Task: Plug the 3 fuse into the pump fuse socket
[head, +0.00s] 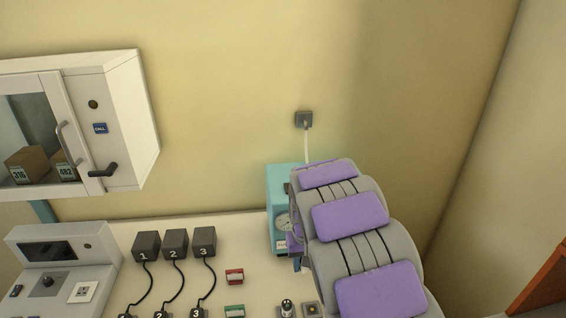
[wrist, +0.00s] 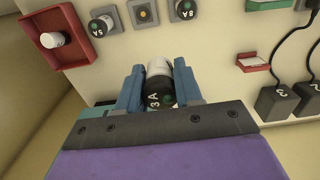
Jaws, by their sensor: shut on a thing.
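The 3A fuse (wrist: 159,90) is a short cylinder with a black cap marked "3A", a green dot and a white body. My gripper (wrist: 160,82) is shut on it, with one blue finger on each side. An empty-looking square socket (wrist: 143,11) with a yellow centre lies beyond the fuse, apart from it, between two occupied sockets. It also shows in the head view (head: 311,309). I cannot read a label naming the pump socket. The teal pump (head: 280,193) with a gauge stands against the wall, partly hidden by my arm. The held fuse is hidden in the head view.
Neighbouring sockets hold fuses marked 5A (wrist: 101,24) and 8A (wrist: 185,9). A red tray (wrist: 84,17) holds a white-bodied fuse (wrist: 52,40). Black numbered plugs (head: 175,244) with cords, a red-edged block (head: 234,276) and a green one (head: 235,311) lie left on the bench.

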